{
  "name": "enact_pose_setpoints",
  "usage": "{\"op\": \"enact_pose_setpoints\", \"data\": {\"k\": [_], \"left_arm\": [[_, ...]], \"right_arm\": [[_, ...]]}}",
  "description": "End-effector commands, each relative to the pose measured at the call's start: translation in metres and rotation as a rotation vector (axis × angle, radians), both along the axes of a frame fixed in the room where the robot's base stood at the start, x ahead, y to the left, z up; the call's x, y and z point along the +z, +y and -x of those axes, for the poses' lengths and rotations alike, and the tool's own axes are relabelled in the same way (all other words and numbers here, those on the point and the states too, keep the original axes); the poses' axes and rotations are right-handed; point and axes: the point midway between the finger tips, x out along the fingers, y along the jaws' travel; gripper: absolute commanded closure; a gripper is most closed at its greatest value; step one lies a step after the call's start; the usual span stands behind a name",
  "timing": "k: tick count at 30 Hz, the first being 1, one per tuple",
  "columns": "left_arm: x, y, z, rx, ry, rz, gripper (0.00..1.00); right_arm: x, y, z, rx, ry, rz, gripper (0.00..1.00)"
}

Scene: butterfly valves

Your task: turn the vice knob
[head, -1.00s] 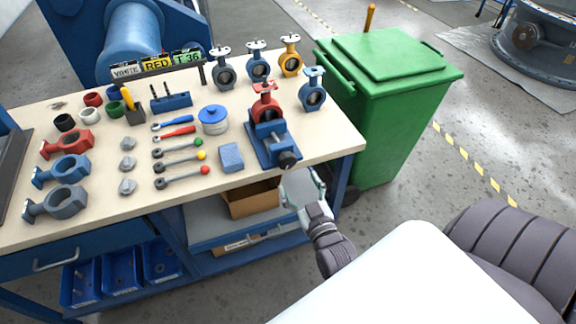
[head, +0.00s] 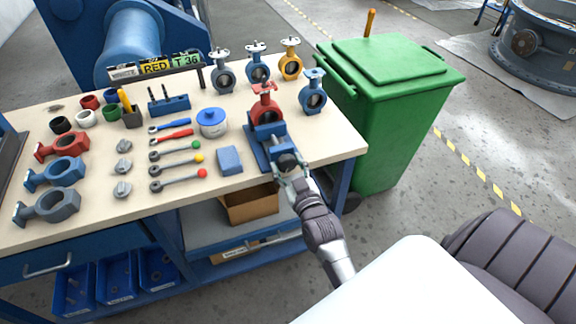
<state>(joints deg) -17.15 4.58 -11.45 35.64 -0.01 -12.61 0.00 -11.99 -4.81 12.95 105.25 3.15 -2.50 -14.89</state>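The blue vice (head: 258,140) stands at the front right edge of the workbench and holds a red butterfly valve (head: 265,104). Its black round knob (head: 287,162) faces the front edge. My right gripper (head: 291,177) is at the knob, with its fingers around the knob's near side. Whether the fingers touch or grip the knob is too small to tell. My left gripper is not in view.
The workbench top (head: 215,192) carries several valve bodies, ratchet tools, a blue-lidded jar (head: 212,122) and a blue block (head: 229,160) left of the vice. A green bin (head: 385,120) stands close on the right. A cardboard box (head: 250,204) sits on the shelf below.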

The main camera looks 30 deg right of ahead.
Motion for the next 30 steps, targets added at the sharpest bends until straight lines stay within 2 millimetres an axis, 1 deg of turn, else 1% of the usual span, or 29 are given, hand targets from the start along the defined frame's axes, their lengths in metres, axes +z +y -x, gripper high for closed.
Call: {"op": "enact_pose_setpoints", "data": {"k": [1, 3, 5, 6, 8, 12, 15, 20, 21, 23, 24, 25, 30], "left_arm": [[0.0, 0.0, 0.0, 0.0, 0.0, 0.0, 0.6], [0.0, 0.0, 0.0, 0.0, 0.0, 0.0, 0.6], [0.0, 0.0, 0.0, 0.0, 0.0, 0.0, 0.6], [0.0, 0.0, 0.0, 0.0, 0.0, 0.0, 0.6], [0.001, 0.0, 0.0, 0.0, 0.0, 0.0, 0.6], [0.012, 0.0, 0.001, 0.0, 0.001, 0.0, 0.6], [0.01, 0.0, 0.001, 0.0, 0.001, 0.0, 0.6], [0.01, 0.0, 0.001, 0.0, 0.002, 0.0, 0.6], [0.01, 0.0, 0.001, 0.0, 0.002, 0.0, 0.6], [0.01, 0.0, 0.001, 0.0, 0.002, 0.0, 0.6], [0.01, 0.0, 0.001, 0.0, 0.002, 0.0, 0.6], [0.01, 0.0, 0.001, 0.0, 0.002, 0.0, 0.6], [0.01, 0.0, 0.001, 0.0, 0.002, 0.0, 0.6]], "right_arm": [[0.0, 0.0, 0.0, 0.0, 0.0, 0.0, 0.57], [0.0, 0.0, 0.0, 0.0, 0.0, 0.0, 0.69], [0.0, 0.0, 0.0, 0.0, 0.0, 0.0, 0.79], [0.0, 0.0, 0.0, 0.0, 0.0, 0.0, 0.82], [0.001, 0.0, 0.0, 0.0, -0.001, -0.006, 0.82], [0.003, 0.0, 0.0, 0.001, -0.016, -0.073, 0.82], [0.0, 0.0, 0.0, 0.001, -0.02, -0.089, 0.82], [0.0, 0.0, 0.0, 0.001, -0.021, -0.087, 0.82], [0.0, 0.0, 0.0, 0.001, -0.021, -0.087, 0.4], [0.0, 0.0, 0.0, 0.001, -0.021, -0.087, 0.3], [0.0, 0.0, 0.0, 0.001, -0.021, -0.087, 0.24], [0.0, 0.0, 0.0, 0.001, -0.021, -0.087, 0.22], [0.0, 0.0, 0.0, 0.0, -0.021, -0.086, 0.22]]}}
